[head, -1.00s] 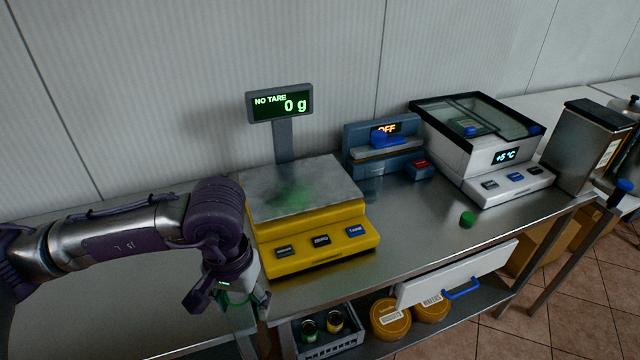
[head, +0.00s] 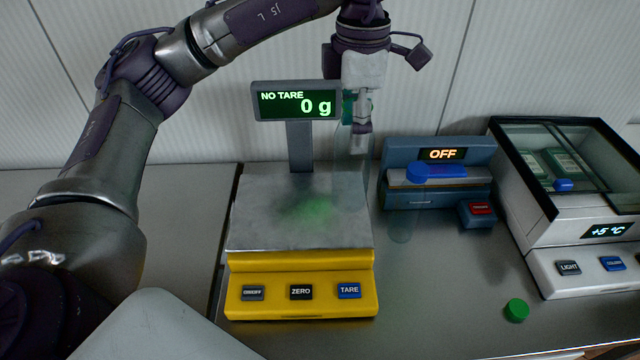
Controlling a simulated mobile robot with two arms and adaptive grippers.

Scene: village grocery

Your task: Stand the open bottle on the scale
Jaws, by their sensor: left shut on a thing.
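My left gripper (head: 360,128) is shut and points down above the back right of the scale. A clear, see-through bottle (head: 351,165) shows faintly at its fingers; its outline is hard to make out, and I cannot tell whether its base touches anything. The yellow scale (head: 300,285) has a bare grey metal plate with a green glow on it. Its display (head: 296,102) reads NO TARE and 0 g. A green cap (head: 517,310) lies loose on the counter at the right. My right gripper is out of view.
A blue-grey device with an OFF display (head: 437,172) stands close to the right of the scale. A glass-topped cooler showing +5 °C (head: 580,245) stands farther right. A ribbed wall is behind.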

